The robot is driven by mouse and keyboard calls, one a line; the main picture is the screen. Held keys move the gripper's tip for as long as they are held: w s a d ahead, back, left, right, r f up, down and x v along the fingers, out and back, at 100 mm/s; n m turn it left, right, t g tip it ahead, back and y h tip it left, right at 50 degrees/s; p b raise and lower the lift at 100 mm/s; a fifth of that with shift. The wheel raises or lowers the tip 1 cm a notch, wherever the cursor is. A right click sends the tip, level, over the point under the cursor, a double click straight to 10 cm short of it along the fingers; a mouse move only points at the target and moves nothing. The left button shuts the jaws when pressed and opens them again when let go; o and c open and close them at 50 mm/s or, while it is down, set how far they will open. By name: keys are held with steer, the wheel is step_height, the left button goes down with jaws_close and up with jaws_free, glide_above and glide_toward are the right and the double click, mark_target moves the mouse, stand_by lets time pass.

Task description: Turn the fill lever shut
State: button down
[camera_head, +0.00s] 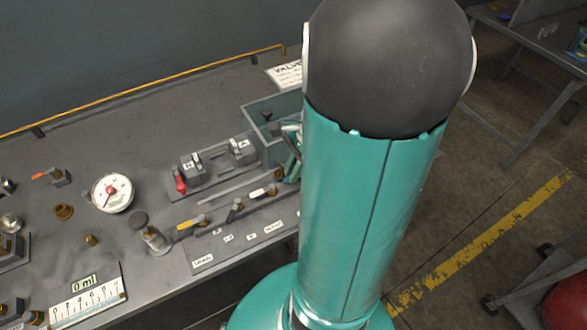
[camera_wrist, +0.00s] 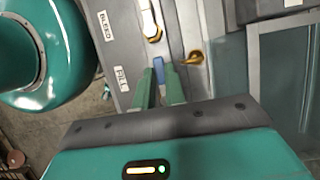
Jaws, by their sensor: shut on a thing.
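The fill lever (camera_wrist: 158,72) has a blue handle and sits beside the FILL label (camera_wrist: 122,78) in the wrist view. My gripper (camera_wrist: 159,84) has its two green fingers shut on this blue handle, one on each side. Only the handle's end shows between the fingers; its pivot is hard to make out. In the head view a small part of my gripper (camera_head: 292,160) shows behind my arm.
A white-handled lever (camera_wrist: 150,20) stands by the BLEED label (camera_wrist: 105,22). A brass fitting (camera_wrist: 193,57) is close to the right of my fingers. In the head view, a yellow-handled lever (camera_head: 190,223), a gauge (camera_head: 112,193) and a grey-green bin (camera_head: 255,110) share the bench.

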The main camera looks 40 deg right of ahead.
steer(key=shift+d, duration=0.1)
steer(key=c, duration=1.5)
jaws_free()
steer(key=shift+o, duration=0.2)
